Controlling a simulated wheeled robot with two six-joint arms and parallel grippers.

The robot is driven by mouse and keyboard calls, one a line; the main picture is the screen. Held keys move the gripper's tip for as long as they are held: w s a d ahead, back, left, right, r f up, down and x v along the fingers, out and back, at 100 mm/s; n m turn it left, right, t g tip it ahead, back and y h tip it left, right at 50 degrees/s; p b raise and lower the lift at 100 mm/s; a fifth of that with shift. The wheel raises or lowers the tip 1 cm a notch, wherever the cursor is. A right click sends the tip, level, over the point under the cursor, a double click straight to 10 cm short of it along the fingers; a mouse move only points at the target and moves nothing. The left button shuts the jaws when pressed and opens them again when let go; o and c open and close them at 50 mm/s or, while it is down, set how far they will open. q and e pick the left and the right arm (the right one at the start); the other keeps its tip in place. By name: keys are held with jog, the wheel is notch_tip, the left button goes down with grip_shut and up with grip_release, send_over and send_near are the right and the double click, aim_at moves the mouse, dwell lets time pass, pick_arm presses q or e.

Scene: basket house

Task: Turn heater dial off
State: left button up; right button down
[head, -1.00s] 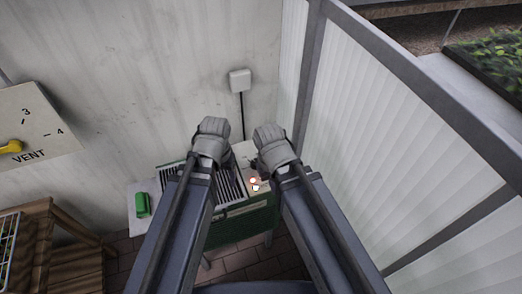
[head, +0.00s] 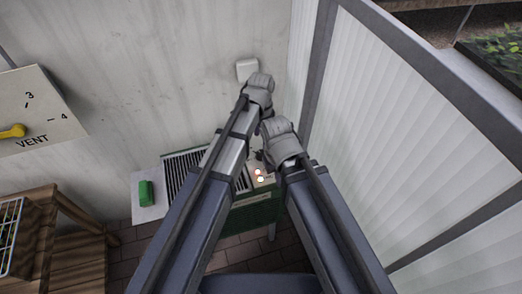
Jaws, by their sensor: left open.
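The green heater (head: 240,222) stands against the wall, with a dark slatted grille on top and a pale control panel (head: 266,181) at its right end. Small lit white and red lights (head: 260,174) show on the panel. The dial itself is not clearly visible; a small dark shape there is mostly covered by my arms. My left gripper (head: 258,126) is open, above the back of the panel, largely hidden under its grey wrist. My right gripper (head: 279,143) is over the panel's right side; its jaws are hidden beneath the wrist.
A white wall box (head: 247,69) is behind my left wrist. A ribbed translucent partition (head: 410,150) stands close on the right. A green object (head: 145,194) lies on the heater's left shelf. A vent panel (head: 35,112) with a yellow lever and a wooden rack (head: 45,235) are at left.

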aim_at(261, 153)
pick_arm(q)
jog(key=shift+f+b, duration=3.9)
jog(key=shift+f, duration=0.05)
grip_shut()
